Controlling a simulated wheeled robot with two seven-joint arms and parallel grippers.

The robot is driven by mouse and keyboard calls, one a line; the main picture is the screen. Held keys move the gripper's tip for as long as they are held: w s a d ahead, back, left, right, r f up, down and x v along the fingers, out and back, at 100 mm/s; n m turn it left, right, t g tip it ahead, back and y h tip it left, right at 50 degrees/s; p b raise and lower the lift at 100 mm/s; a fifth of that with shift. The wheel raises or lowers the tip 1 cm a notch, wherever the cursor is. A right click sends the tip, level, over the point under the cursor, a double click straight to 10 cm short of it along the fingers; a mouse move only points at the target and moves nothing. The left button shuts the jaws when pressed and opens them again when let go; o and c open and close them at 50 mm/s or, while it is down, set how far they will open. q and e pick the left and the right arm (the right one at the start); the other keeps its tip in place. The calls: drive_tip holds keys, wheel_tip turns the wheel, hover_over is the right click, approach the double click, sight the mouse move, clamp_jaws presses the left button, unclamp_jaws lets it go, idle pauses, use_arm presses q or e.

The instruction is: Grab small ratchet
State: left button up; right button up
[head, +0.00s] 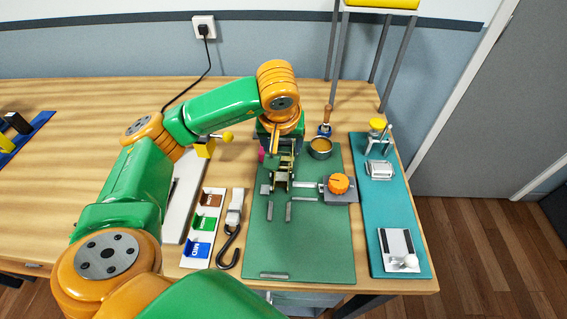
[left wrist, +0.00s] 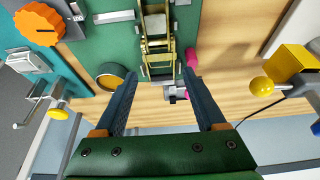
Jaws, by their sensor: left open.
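A ratchet (head: 282,181) with metal and brass-coloured parts is on the green mat (head: 318,245), partly hidden by my left gripper in the head view. In the left wrist view the ratchet (left wrist: 157,40) is ahead of the fingers, its near end in line with the gap between the fingertips. My left gripper (head: 287,152) is over the far part of the mat; its dark fingers are spread and empty in the left wrist view (left wrist: 160,78). I cannot tell the height left between fingertips and ratchet. My right gripper is not in view.
An orange knob (head: 339,184) on a grey plate and a round cup (head: 320,148) are close right of the ratchet. A teal mat (head: 392,210) with metal buckles lies further right. Left are a black hook (head: 229,247) and a labelled tray (head: 203,230). The table's left-middle is clear.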

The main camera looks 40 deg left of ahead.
sight(283, 159)
use_arm(q)
drive_tip(key=f, duration=0.1)
drive_tip(key=f+p, duration=0.1)
drive_tip(key=f, duration=0.3)
drive_tip(key=shift+w+a+f, duration=0.15)
drive_tip(key=shift+w+a, duration=0.1)
drive_tip(key=shift+w+f, duration=0.2)
drive_tip(key=shift+f, duration=0.05)
clamp_jaws()
